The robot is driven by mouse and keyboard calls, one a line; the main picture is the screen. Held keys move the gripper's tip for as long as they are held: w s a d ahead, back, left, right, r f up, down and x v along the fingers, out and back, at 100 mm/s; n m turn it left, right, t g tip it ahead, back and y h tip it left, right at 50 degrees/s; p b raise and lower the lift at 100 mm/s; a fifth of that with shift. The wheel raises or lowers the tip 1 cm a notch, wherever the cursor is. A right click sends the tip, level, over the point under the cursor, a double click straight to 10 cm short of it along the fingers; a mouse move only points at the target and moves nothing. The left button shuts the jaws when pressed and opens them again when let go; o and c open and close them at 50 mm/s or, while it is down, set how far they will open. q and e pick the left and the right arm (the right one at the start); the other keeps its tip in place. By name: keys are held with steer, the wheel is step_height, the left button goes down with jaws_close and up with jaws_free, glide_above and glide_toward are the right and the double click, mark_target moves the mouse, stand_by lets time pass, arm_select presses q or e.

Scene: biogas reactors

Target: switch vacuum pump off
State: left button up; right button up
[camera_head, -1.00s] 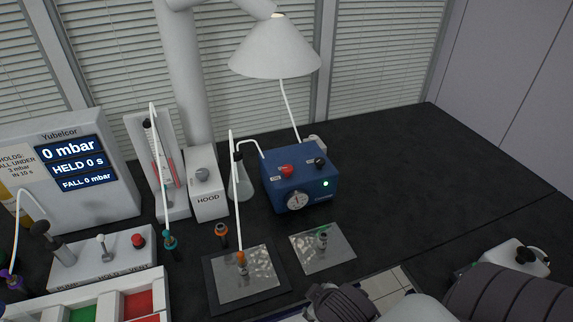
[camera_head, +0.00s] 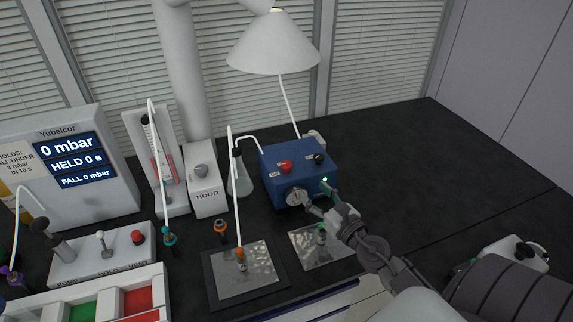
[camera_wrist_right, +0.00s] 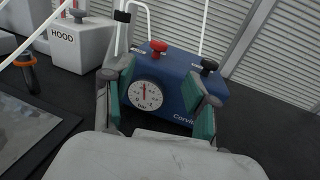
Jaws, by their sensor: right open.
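The vacuum pump (camera_head: 284,181) is a blue box on the dark bench. It has a red knob (camera_head: 286,167) and a black knob (camera_head: 319,158) on top, a round white gauge (camera_head: 296,197) and a lit green lamp (camera_head: 325,180) on its front. My right gripper (camera_head: 318,196) is open and empty in front of the pump's front face. In the right wrist view my right gripper (camera_wrist_right: 160,88) has its fingers spread on either side of the gauge (camera_wrist_right: 145,94), below the red knob (camera_wrist_right: 158,46) and black knob (camera_wrist_right: 209,66). Whether a finger touches the pump is unclear. My left gripper is out of view.
A white HOOD box (camera_head: 208,190) and a flask (camera_head: 241,180) stand left of the pump. A metal plate (camera_head: 310,252) with a small vial lies below my right gripper. A lamp (camera_head: 272,45) hangs above.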

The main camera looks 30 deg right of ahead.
mark_target(289, 168)
steer(key=w+p, duration=0.1)
steer(key=w, duration=1.2)
steer(key=shift+w+d, duration=0.1)
steer(key=shift+w, duration=0.2)
jaws_close()
